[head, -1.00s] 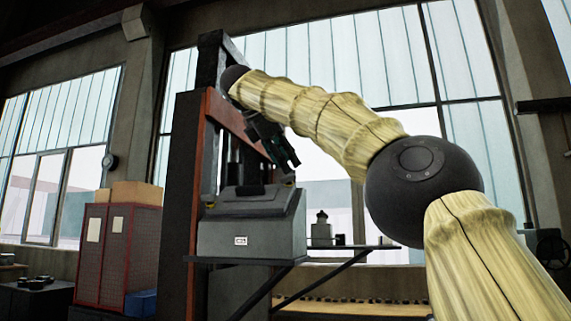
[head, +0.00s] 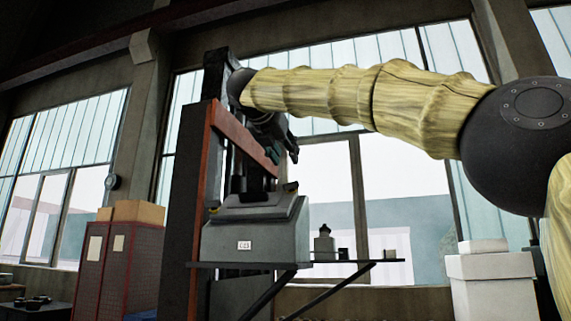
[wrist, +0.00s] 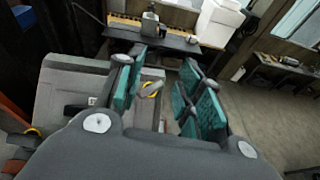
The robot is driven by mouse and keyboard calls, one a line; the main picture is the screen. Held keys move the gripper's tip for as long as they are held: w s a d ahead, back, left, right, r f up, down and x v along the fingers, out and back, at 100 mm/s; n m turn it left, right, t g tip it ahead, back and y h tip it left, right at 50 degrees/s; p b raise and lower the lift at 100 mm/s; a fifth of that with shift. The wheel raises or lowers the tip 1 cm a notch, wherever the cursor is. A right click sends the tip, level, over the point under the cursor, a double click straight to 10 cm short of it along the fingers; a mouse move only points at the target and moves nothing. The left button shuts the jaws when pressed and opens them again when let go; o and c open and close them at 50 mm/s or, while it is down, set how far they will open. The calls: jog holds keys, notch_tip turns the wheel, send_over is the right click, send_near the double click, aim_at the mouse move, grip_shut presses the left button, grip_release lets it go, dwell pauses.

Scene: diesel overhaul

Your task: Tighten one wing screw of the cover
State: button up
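The cover (head: 252,238) is a grey box-shaped piece with sloped upper sides and a small white label. It also shows in the wrist view (wrist: 65,83). One wing screw (head: 291,187) sits at its right upper corner; in the wrist view this screw (wrist: 150,89), with a yellow ring, appears between my finger pads. A second wing screw (head: 214,210) is at the left; its yellow ring (wrist: 34,132) shows in the wrist view. My gripper (head: 290,148) is above the right screw, apart from it in the head view. Its teal pads (wrist: 163,82) are spread and empty.
A dark post with a red-orange edge (head: 203,165) stands beside the cover. A shelf (head: 345,262) to the right holds a small bottle-like object (head: 324,243). White boxes (head: 492,280) stand farther right. Red cabinets (head: 118,262) are at the left.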

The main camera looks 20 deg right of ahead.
jog(key=n+y+p, duration=0.4)
jog(key=n+p, duration=0.3)
jog(key=n+g+y+p, duration=0.1)
jog(key=n+y+p, duration=0.3)
jog(key=n+p, duration=0.3)
jog(key=w+d+f+n+y+p, duration=0.1)
jog(key=n+y+p, duration=0.3)
jog(key=n+p, duration=0.3)
jog(key=shift+g, duration=0.3)
jog(key=n+g+p, duration=0.1)
jog(key=n+p, duration=0.1)
jog(key=p, duration=0.3)
jog(key=shift+f, duration=0.1)
